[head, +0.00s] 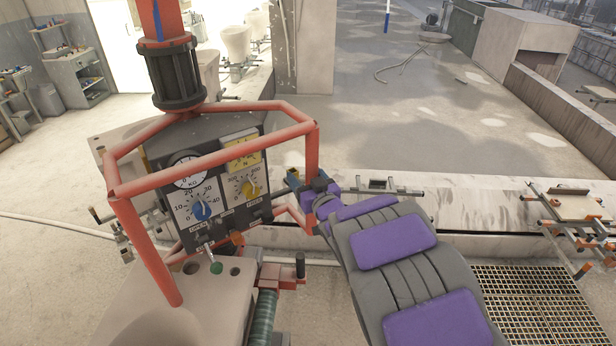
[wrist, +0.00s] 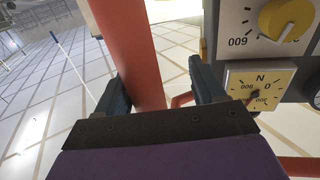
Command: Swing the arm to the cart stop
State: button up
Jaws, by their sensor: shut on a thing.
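The arm's orange-red handle frame (head: 215,160) surrounds a grey control box (head: 215,190) with dials, a blue knob and a yellow knob. A black ribbed collar (head: 175,75) joins it to an orange-red column above. My gripper (head: 300,182) is shut on the right upright of the handle frame. In the wrist view, the dark fingers of my gripper (wrist: 160,85) stand either side of the orange-red bar (wrist: 125,45). The control box (wrist: 270,60) is right of them. I cannot tell which thing is the cart stop.
A pale ceramic piece (head: 130,310) is below the control box. A low pale ledge (head: 470,200) runs to the right. A metal clamp fixture (head: 575,215) is at the right, above a yellowish floor grating (head: 535,300). Shelves (head: 75,65) stand at the far left. Open floor lies at the left.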

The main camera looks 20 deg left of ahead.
jog(key=shift+s+d, duration=0.1)
jog(key=shift+d, duration=0.05)
jog(key=b+v, duration=1.4)
jog(key=v, duration=0.4)
jog(key=shift+d+b, duration=0.25)
jog(key=shift+b, duration=0.15)
jog(key=shift+r, duration=0.15)
